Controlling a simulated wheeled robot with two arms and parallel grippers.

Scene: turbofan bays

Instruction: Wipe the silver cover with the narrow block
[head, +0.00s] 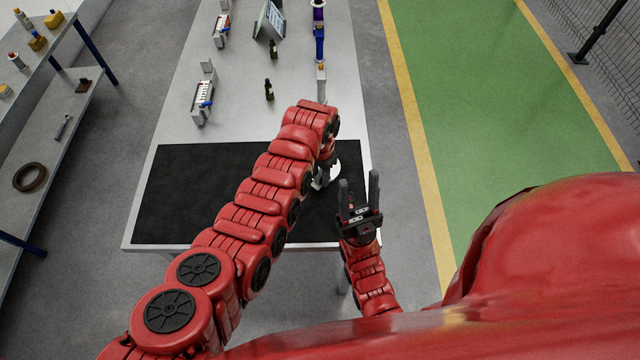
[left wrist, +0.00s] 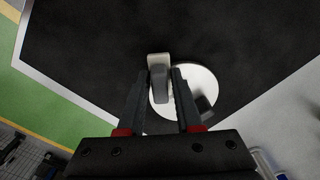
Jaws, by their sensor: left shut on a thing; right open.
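The silver cover (left wrist: 206,78) is a pale round disc on the black mat. In the head view only a sliver of the cover (head: 333,173) shows, mostly hidden by my left arm. My left gripper (left wrist: 160,84) is shut on the narrow block (left wrist: 158,88), a grey piece with a pale end. The block overlaps the cover's left edge in the wrist view; I cannot tell if they touch. A dark patch, knob or shadow, lies on the cover. My left gripper (head: 320,183) points down over the mat. My right gripper (head: 359,196) is open and empty, pointing up near the mat's right edge.
The black mat (head: 185,195) covers the near end of the grey table (head: 265,125). Two racks (head: 203,98), small dark bottles (head: 269,90), a tablet (head: 269,20) and blue-handled tools (head: 319,42) stand further back. A shelf (head: 50,125) stands left. The mat's left part is clear.

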